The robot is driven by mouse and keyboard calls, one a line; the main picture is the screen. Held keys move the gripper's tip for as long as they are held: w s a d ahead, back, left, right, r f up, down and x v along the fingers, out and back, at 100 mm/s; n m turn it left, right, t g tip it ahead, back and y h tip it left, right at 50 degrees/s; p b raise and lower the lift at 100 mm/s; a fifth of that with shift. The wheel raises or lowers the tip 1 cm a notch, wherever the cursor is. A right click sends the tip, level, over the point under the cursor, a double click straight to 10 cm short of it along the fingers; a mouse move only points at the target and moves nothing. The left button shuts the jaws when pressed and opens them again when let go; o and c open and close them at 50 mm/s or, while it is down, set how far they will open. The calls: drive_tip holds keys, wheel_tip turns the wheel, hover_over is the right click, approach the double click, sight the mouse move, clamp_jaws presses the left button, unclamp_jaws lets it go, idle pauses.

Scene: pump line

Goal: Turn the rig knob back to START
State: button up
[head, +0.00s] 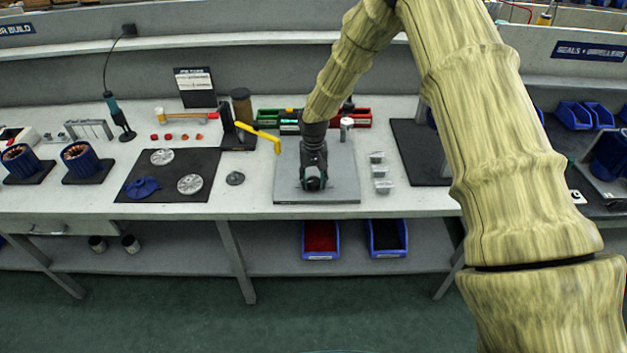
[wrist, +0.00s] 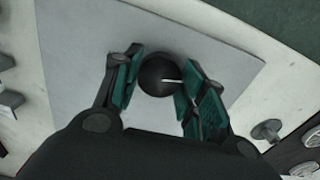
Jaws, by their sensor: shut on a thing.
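The rig knob (wrist: 158,74) is a round black knob with a white pointer line, seen in the wrist view between my fingers. The pointer line runs from near its middle toward the right of the picture. My gripper (wrist: 155,92) is closed around the knob, one green-padded finger on each side. In the head view my gripper (head: 313,184) points down over the grey plate (head: 345,186) on the bench and hides the knob. No START mark can be made out in either view.
A yellow-handled tool (head: 260,135) stands left of the plate. Small grey blocks (head: 381,172) sit just right of it. A black mat (head: 170,170) with discs lies to the left. Green and red bins (head: 355,117) stand behind. A small grey part (head: 235,178) lies left of the plate.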

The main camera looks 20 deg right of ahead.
drive_tip(key=n, duration=0.4)
drive_tip(key=shift+n+b, duration=0.3)
drive_tip(key=shift+b, duration=0.05)
drive_tip(key=n, duration=0.3)
drive_tip(key=shift+n, duration=0.3)
drive_tip(key=n, duration=0.4)
drive_tip(key=shift+n, duration=0.3)
drive_tip(key=n, duration=0.3)
drive_tip(key=shift+w+n, duration=0.1)
drive_tip(key=shift+n, duration=0.2)
drive_tip(key=n, duration=0.4)
drive_tip(key=shift+d+n, duration=0.1)
drive_tip(key=shift+n, duration=0.2)
drive_tip(key=n, duration=0.3)
drive_tip(key=shift+n, duration=0.3)
drive_tip(key=n+p, duration=0.1)
drive_tip(key=n, duration=0.3)
drive_tip(key=shift+w+r+n, duration=0.1)
drive_tip(key=shift+n, duration=1.9)
